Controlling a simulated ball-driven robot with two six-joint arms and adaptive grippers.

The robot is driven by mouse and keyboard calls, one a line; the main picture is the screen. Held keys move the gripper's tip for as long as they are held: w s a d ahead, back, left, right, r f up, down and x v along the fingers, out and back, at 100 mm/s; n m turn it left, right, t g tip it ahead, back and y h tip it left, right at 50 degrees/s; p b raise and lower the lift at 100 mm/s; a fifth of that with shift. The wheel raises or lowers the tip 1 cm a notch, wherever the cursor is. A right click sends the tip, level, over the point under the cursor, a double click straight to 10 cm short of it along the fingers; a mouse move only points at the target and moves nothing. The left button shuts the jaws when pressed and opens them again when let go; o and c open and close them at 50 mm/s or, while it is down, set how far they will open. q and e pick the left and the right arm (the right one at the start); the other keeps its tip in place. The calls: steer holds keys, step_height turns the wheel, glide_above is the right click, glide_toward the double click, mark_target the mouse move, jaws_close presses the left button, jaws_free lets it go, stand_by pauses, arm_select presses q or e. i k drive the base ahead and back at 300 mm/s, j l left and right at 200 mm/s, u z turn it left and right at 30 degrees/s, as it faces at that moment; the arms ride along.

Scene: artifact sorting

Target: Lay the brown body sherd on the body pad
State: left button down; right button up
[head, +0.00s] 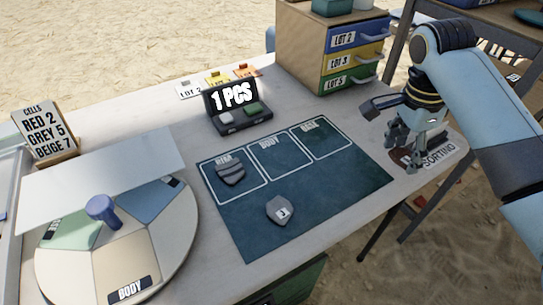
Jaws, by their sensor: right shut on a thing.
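My right gripper (408,140) is at the right end of the table, pointing down, shut on the brown body sherd (402,157). The sherd shows as a dark brown patch under the fingers, partly hidden by them, beside a white plate lettered SORTING. I cannot tell whether it touches the surface under it. The body pad (281,174) is the middle outlined square on the dark teal mat, labelled BODY, and it is empty. It lies left of my right gripper. My left gripper is not in view.
Grey sherds (230,171) lie on the left square; another grey sherd (280,210) lies on the mat below. A round turntable (125,255) stands at left. A black case (238,118) with a 1 PCS sign and a drawer cabinet (301,50) stand behind.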

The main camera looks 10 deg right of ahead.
mark_target(124, 263)
steer(key=k+j+u, duration=0.15)
steer(key=k+u, duration=0.25)
steer(key=k, duration=0.25)
steer(key=l+u, duration=0.15)
steer(key=u, duration=0.3)
steer(key=l+u, duration=0.2)
steer(key=u, duration=0.3)
steer(key=l+u, duration=0.15)
steer(key=u, duration=0.3)
steer(key=k+l+u, duration=0.1)
steer(key=u, duration=0.35)
steer(key=l, duration=0.15)
steer(key=k+u, duration=0.05)
